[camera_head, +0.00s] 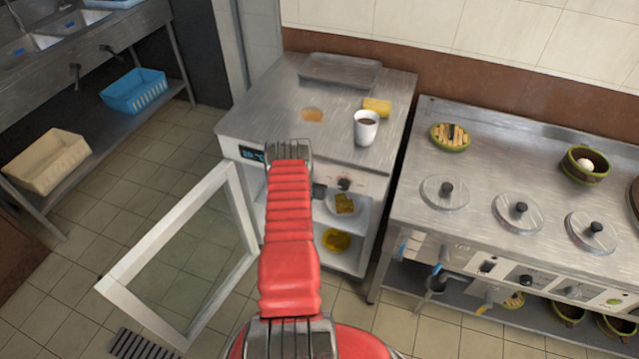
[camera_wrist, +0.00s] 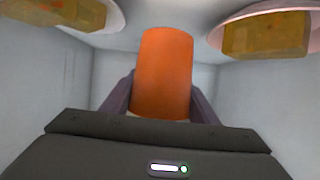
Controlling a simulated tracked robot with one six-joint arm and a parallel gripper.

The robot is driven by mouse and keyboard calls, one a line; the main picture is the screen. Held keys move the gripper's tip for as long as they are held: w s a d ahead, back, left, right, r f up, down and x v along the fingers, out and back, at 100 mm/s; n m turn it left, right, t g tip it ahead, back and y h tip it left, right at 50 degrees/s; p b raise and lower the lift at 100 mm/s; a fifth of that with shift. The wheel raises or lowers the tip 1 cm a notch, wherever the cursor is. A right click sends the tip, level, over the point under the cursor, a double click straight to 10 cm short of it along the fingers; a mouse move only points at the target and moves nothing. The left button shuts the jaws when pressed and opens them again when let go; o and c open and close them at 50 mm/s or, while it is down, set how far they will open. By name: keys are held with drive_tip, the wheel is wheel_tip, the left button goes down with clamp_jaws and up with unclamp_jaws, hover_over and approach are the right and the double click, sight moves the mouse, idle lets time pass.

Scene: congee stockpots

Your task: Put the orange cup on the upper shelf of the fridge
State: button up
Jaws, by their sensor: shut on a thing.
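The orange cup (camera_wrist: 163,65) is between the fingers of my gripper (camera_wrist: 160,95) in the wrist view, with pale walls around it. My gripper is shut on the cup. The fridge (camera_head: 377,222) stands under a steel worktop in the head view, with its glass door (camera_head: 228,222) swung open to the left. Its upper shelf (camera_head: 358,224) carries a plate with a yellow-brown block (camera_head: 345,203). A yellow dish (camera_head: 336,240) sits lower down. My red arm hides the left of the opening, and the cup is hidden in the head view. The gap under the cup cannot be judged.
In the wrist view, plated food blocks sit at upper left (camera_wrist: 75,12) and upper right (camera_wrist: 265,36), either side of the cup. A white cup (camera_head: 366,128) and yellow block (camera_head: 377,106) stand on the worktop. A stockpot counter (camera_head: 480,165) is at right.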

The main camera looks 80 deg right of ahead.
drive_tip(key=shift+f, duration=1.6)
drive_tip(key=shift+d+f, duration=0.2)
drive_tip(key=shift+f, duration=0.15)
drive_tip(key=o, duration=1.2)
drive_tip(key=shift+f, duration=0.1)
drive_tip(key=v, duration=1.2)
drive_tip(key=shift+s, duration=0.1)
